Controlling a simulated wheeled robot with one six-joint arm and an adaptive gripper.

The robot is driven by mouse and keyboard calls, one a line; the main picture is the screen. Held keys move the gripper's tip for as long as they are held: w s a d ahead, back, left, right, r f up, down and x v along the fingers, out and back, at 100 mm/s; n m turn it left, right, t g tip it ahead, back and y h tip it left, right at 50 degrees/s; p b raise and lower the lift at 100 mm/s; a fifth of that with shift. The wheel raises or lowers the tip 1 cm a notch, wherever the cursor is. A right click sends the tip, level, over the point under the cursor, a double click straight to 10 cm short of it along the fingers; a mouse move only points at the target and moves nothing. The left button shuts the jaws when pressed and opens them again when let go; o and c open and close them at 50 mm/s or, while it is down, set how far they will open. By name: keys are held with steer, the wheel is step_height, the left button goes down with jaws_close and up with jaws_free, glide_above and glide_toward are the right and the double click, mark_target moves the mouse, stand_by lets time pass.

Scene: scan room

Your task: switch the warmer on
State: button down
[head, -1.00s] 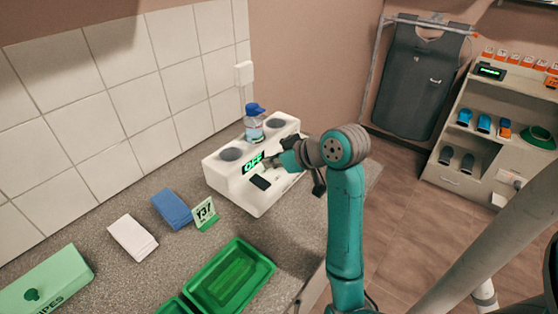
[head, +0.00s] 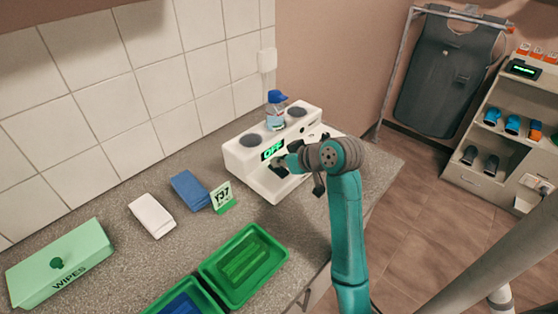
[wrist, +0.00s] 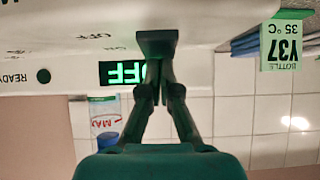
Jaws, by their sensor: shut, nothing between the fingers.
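The white warmer (head: 238,158) stands on the counter with two round dark wells on top. Its green display (head: 272,150) reads OFF; the display (wrist: 108,73) also shows in the wrist view, partly covered by my fingers. A dark switch (wrist: 157,42) sits on the warmer's front face. My gripper (head: 284,164) is in front of that face, fingers shut and empty. In the wrist view my fingertips (wrist: 160,68) are at the switch; I cannot tell whether they touch it. A dark round READY lamp (wrist: 43,76) is beside the display. A blue-capped bottle (head: 275,117) stands in the warmer.
A green tray (head: 213,268) and a wipes box (head: 90,262) are nearer. A shelf (head: 470,175) stands at right.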

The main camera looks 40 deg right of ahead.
steer(key=shift+w+f, duration=0.15)
steer(key=shift+f, duration=0.2)
steer(key=shift+r, duration=0.1)
steer(key=shift+s, duration=0.9)
steer(key=shift+f, duration=0.2)
